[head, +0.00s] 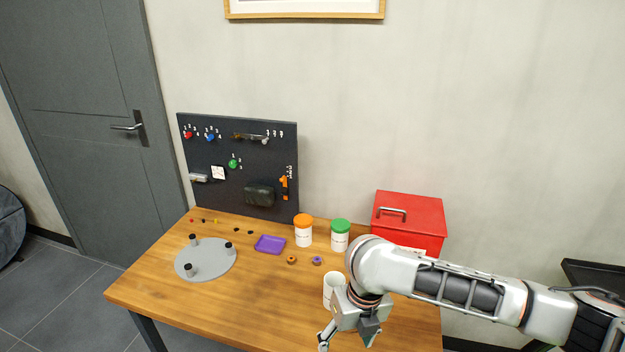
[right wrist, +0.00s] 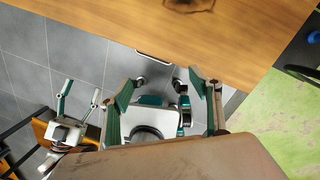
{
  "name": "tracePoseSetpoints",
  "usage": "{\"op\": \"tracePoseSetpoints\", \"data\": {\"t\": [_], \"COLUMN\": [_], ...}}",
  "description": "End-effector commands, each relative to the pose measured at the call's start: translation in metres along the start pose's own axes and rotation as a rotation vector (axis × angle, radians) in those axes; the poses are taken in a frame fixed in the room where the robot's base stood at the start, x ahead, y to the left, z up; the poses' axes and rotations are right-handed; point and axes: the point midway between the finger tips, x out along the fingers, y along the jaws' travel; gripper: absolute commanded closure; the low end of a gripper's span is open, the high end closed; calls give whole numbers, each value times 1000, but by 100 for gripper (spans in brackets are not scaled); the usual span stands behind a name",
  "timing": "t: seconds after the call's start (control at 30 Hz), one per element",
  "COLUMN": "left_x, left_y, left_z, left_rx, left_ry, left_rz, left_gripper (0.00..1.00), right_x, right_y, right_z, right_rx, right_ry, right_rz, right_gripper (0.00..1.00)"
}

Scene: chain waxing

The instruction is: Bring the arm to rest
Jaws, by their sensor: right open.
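My right arm reaches in from the right over the wooden table (head: 150,290) in the head view. Its gripper (head: 346,340) points down near the front edge, at the bottom of the picture, partly cut off. In the right wrist view this gripper (right wrist: 160,88) has its fingers spread with nothing between them. What looks like my left gripper (right wrist: 78,98) shows at the left of that view, over the floor, fingers apart; the head view does not show it. A white mug (head: 331,287) stands just behind the right gripper, partly hidden; I cannot tell if they touch.
A purple tray (head: 269,244), small rings (head: 292,260) and a grey disc with black pegs (head: 210,262) lie left. A dark pegboard (head: 230,160) stands behind. The front left table is clear.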

Motion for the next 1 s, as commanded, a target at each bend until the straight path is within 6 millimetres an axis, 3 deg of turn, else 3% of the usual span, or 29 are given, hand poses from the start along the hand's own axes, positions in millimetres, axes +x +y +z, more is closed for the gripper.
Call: {"op": "tracePoseSetpoints", "data": {"t": [0.3, 0.4, 0.53, 0.67, 0.77, 0.87, 1.0], "left_x": [0, 0, 0, 0, 0, 0, 0], "left_y": [-1, 0, 0, 0, 0, 0, 0], "left_z": [-2, 0, 1, 2, 3, 3, 3], "left_rx": [0, 0, 0, 0, 0, 0, 0], "left_ry": [3, 1, -1, -4, -5, -5, -5], "left_rz": [-1, -1, 0, 0, 1, 1, 1], "left_gripper": [43, 43, 43, 43, 43, 43, 43], "right_x": [14, 12, 7, 4, 4, 5, 6], "right_y": [66, 75, 70, 46, 15, -26, -93], "right_z": [-14, -14, -14, -17, -26, -42, -79], "right_rx": [388, 585, 867, 1172, 1416, 1662, 1994], "right_ry": [-138, -185, -242, -298, -348, -411, -531], "right_rz": [217, 301, 396, 472, 512, 533, 528], "right_gripper": [37, 37, 37, 37, 37, 37, 37]}}
